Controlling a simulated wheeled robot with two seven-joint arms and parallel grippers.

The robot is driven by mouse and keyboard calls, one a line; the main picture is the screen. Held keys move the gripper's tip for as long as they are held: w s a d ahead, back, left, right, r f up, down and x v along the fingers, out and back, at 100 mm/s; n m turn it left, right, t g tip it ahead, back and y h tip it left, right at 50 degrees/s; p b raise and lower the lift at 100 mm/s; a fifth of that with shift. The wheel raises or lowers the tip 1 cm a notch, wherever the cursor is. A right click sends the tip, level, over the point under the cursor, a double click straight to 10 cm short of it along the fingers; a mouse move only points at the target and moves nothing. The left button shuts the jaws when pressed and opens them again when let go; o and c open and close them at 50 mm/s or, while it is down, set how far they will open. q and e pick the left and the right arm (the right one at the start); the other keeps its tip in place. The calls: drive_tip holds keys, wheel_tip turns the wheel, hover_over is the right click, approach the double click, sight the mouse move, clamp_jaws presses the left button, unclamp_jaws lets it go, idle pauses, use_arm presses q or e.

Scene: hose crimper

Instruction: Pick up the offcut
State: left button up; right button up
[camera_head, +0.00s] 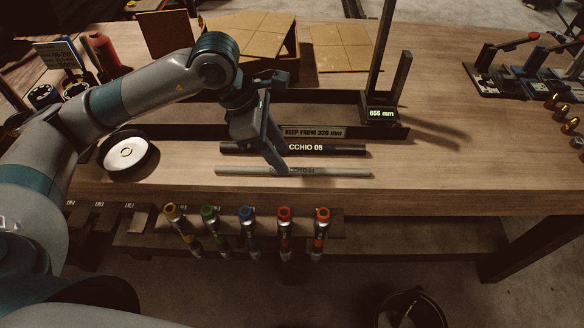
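Two straight hose pieces lie side by side on the wooden bench. The black hose piece (330,149) has white lettering ending in "CCHIO 09". The grey hose piece (335,173), in front of it, has faint lettering. No label here says which one is the offcut. My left gripper (281,167) reaches down from above, its fingers crossing in front of the black piece, with the tips at the grey piece. Whether the tips touch or hold the grey piece cannot be told, nor the gap between the fingers. My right gripper is out of view.
A "KEEP FROM 330 mm" sign (314,132) stands behind the hoses. A display reading "655 mm" (381,113) is at the right end of a dark rail. Several coloured-top tools (248,227) hang along the front edge.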

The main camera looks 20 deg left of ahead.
sight(291, 169)
use_arm(q)
drive_tip(key=p+x, duration=0.1)
drive_tip(key=x, duration=0.2)
drive_tip(key=shift+w+p, duration=0.2)
drive_tip(key=shift+p, duration=0.15)
drive_tip(key=shift+d+f, duration=0.2)
drive_tip(key=shift+f, duration=0.4)
drive_tip(key=shift+c, duration=0.6)
drive_tip(key=shift+w, duration=0.1)
clamp_jaws()
